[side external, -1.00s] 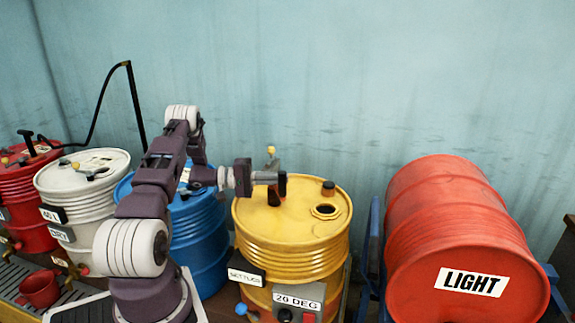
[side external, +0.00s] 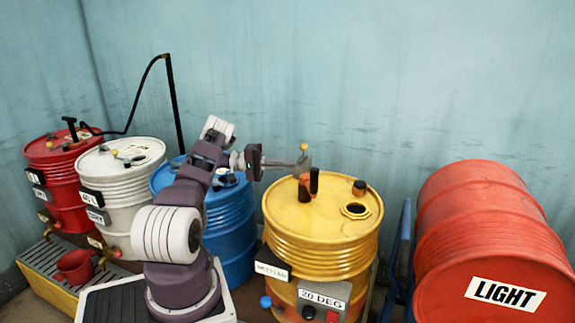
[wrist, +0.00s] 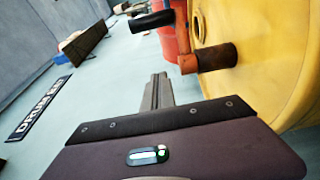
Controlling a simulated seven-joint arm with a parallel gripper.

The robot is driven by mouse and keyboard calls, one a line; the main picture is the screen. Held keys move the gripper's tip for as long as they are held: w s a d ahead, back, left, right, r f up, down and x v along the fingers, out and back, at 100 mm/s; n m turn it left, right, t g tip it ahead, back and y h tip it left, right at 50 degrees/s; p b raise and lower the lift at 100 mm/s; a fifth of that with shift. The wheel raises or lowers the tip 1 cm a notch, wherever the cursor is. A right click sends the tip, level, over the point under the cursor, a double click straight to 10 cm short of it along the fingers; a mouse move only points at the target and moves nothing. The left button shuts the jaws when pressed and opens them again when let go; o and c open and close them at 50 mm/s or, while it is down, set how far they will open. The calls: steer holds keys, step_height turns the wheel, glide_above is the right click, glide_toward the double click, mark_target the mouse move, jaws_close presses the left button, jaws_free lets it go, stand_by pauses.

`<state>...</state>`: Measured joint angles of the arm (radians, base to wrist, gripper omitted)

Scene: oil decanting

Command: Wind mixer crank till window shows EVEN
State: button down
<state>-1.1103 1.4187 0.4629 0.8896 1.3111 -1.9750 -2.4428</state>
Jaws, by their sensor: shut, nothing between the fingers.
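The yellow drum (side external: 320,225) stands in the middle of the side view. On its lid is the mixer crank (side external: 304,189), an orange arm with an upright black handle (side external: 314,180). The small white window label (side external: 272,271) on the drum's front appears to read SETTLED. My gripper (side external: 293,164) is shut and empty, behind and left of the crank at about handle height, apart from it. In the wrist view, my shut fingers (wrist: 158,78) point past the orange crank arm (wrist: 184,40) and its black handle (wrist: 153,21), with a gap between.
A 20 DEG plate (side external: 323,298) is on the yellow drum's front. Blue (side external: 230,225), white (side external: 125,190) and red (side external: 55,175) drums stand left. A red LIGHT drum (side external: 475,220) lies right.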

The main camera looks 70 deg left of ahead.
step_height(320, 180, up, 17)
steer(key=w+d+f+m+g+y, duration=0.1)
steer(key=w+d+f+m+y, duration=0.2)
steer(key=w, duration=0.5)
steer(key=w+d+f+g+y, duration=0.2)
steer(key=w+f+y, duration=0.3)
steer(key=w, duration=0.4)
steer(key=w+d+f+m+g+y, duration=0.1)
steer(key=w+d+f+m+y, duration=0.2)
steer(key=w, duration=0.5)
steer(key=s+d+r+m+g+y, duration=0.4)
steer(key=s+d+r+y, duration=0.2)
steer(key=s+d+y, duration=0.25)
steer(key=s+d+r+m+g+y, duration=0.45)
steer(key=s+d+y, duration=0.3)
steer(key=d, duration=0.25)
step_height(320, 180, down, 17)
steer(key=s, duration=0.2)
steer(key=s+a, duration=0.1)
steer(key=a, duration=1)
steer(key=shift+s, duration=0.2)
